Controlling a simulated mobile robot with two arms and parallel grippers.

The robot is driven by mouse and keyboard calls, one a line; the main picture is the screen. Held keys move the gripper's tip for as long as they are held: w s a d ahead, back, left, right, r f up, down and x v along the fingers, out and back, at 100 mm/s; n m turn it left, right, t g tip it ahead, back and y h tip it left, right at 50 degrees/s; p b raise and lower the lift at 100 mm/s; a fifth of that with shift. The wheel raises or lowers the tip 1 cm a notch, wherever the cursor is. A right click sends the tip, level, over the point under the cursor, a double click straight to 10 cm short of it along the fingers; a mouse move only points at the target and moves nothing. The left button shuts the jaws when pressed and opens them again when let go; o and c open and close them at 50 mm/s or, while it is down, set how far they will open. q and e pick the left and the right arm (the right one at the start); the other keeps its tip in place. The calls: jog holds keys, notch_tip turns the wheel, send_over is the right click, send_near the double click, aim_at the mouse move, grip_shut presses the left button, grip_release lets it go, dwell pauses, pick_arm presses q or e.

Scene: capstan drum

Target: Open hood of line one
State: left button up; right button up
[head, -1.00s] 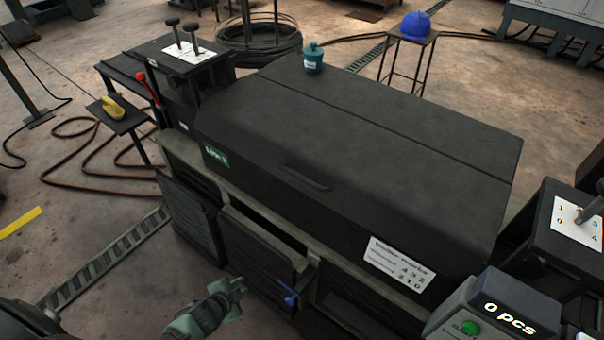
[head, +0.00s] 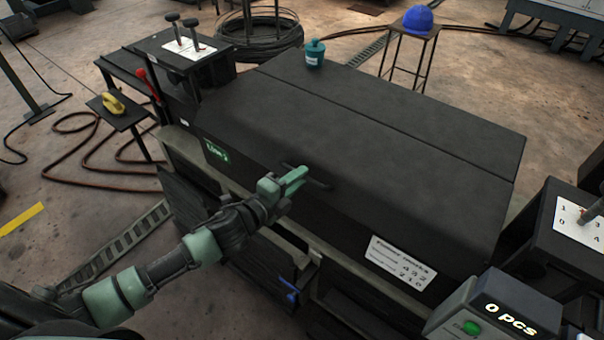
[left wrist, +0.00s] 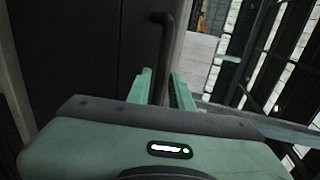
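The dark hood (head: 370,150) of the machine with the green "Line 1" label (head: 216,150) is down and shut. Its bar handle (head: 320,184) is on the sloping front face. My left gripper (head: 298,176) is at the left end of this handle, partly covering it. In the left wrist view the dark handle (left wrist: 165,50) runs down between the two green fingers (left wrist: 161,88), which are apart. I cannot tell whether either finger touches it. My right gripper is not in view.
A teal canister (head: 315,53) stands on top, behind the hood's seam. A printed sheet (head: 400,262) is on the front face. A counter box (head: 490,312) reading "0 pcs" stands at the lower right. A stool with a blue cap (head: 418,20) is behind.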

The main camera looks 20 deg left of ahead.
pick_arm(q)
jog(key=shift+x, duration=0.9)
grip_shut()
jog(key=shift+f, duration=0.1)
dwell(0.7)
